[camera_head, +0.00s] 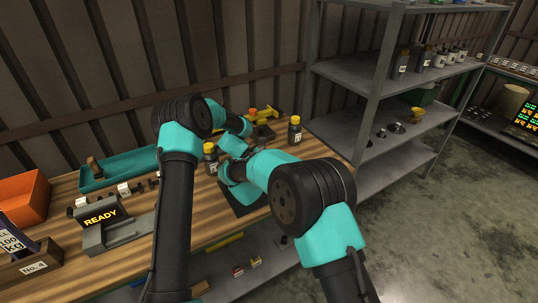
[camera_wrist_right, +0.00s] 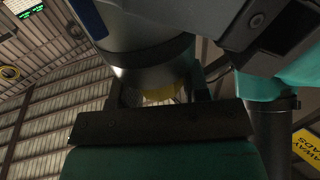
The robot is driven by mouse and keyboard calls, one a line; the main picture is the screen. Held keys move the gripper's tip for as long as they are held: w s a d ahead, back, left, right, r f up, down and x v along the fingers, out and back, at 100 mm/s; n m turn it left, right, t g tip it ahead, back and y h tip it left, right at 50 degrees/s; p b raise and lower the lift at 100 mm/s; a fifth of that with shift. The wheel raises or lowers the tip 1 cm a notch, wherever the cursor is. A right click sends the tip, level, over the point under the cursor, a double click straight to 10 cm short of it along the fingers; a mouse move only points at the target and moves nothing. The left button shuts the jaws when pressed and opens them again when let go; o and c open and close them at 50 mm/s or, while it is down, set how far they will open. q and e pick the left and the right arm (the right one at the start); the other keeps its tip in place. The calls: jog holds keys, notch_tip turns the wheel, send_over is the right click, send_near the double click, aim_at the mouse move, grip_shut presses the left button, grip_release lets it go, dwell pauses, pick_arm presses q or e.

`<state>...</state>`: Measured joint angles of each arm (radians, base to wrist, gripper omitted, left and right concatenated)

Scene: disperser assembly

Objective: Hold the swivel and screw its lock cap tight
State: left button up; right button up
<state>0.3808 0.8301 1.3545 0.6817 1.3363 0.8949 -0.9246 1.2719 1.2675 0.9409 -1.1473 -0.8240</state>
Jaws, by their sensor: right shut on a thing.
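In the head view both arms reach to one spot over the wooden bench. My left gripper (camera_head: 236,148) comes down there, and its jaws are too small and covered to read. My right gripper (camera_head: 228,172) meets it from the front right. In the right wrist view a yellowish part (camera_wrist_right: 164,92) shows between the right gripper's fingers, which are shut on it. A grey metal cylinder (camera_wrist_right: 152,62) is just above it, close to the fingers. I cannot tell which piece is the swivel and which the lock cap, nor whether the threads are engaged.
Bottles with yellow caps stand left (camera_head: 210,160) and right (camera_head: 294,131) of the grippers. A dark plate (camera_head: 240,203) lies below them. A teal tray (camera_head: 120,171), a READY display device (camera_head: 105,227) and an orange bin (camera_head: 22,199) are left. A grey shelf (camera_head: 372,82) rises at right.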

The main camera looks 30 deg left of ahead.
jog(key=shift+r+m+h, duration=0.1)
jog(key=shift+m+h, duration=1.5)
jog(key=shift+h, duration=0.9)
jog(key=o, duration=0.9)
jog(key=shift+s+a, duration=0.25)
jog(key=shift+s, duration=0.95)
jog(key=shift+s+a, duration=0.2)
jog(key=shift+s, duration=1.05)
jog(key=shift+s+a, duration=0.25)
jog(key=shift+s, duration=0.95)
